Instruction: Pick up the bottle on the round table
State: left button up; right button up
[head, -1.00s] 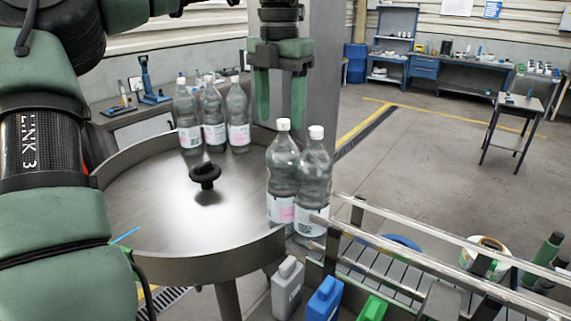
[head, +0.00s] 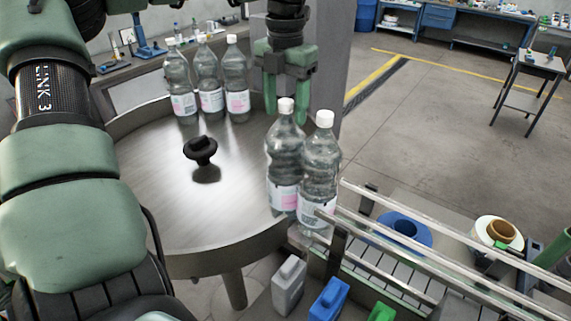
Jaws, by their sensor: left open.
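The round table (head: 165,205) is a grey metal disc with a raised rim. Two clear bottles with white caps and labels stand close together at its right edge: a left one (head: 284,155) and a right one (head: 320,160). Several inches apart from them, three similar bottles stand at the back: left (head: 180,90), middle (head: 209,82) and right (head: 236,78). My left gripper (head: 287,112) points down with its green fingers apart and empty. It hangs just behind the front pair, and the left bottle's cap overlaps the finger gap. My right gripper is out of view.
A black knob (head: 200,151) rises from the table's middle. A conveyor with metal rails (head: 430,250) lies at the right, with a blue reel (head: 403,230) and a white reel (head: 498,232) beyond. Grey (head: 289,285) and blue (head: 328,300) containers stand in front.

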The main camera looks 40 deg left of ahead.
pick_arm(q)
jog(key=shift+d+f, duration=0.1)
jog(key=shift+s+d, duration=0.2)
jog(key=shift+d, duration=0.05)
jog(key=c, duration=1)
grip_shut()
jog(key=shift+s, duration=0.1)
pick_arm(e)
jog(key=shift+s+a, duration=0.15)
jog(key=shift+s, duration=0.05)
pick_arm(q)
jog(key=shift+s, duration=0.1)
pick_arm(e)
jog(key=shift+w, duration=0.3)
